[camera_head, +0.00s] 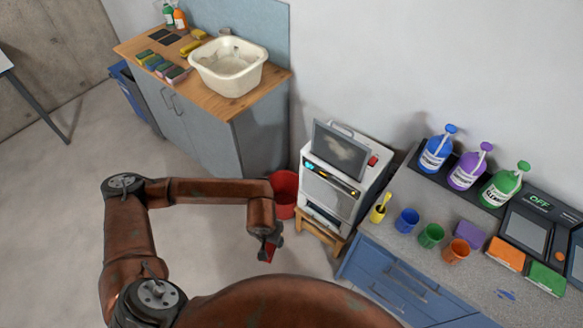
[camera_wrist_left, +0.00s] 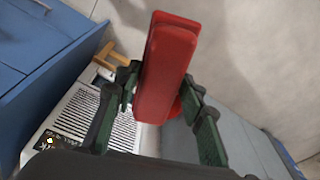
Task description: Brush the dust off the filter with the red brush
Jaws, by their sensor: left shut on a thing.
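The filter (camera_head: 341,150) is a dark-framed panel with a pale dusty patch, standing tilted on top of a white machine (camera_head: 335,190). My left gripper (camera_head: 268,248) is shut on the red brush (camera_head: 269,253), in front of the machine and lower left of the filter, well apart from it. In the left wrist view the red brush (camera_wrist_left: 166,65) sits between the dark green fingers (camera_wrist_left: 160,115). Its bristles cannot be made out. The filter is not clearly seen in that view. My right gripper is not in view.
A red bucket (camera_head: 285,192) stands on the floor left of the machine. The machine rests on a wooden stand (camera_head: 318,232). A cabinet (camera_head: 205,115) with a white basin (camera_head: 228,70) is at the back left.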

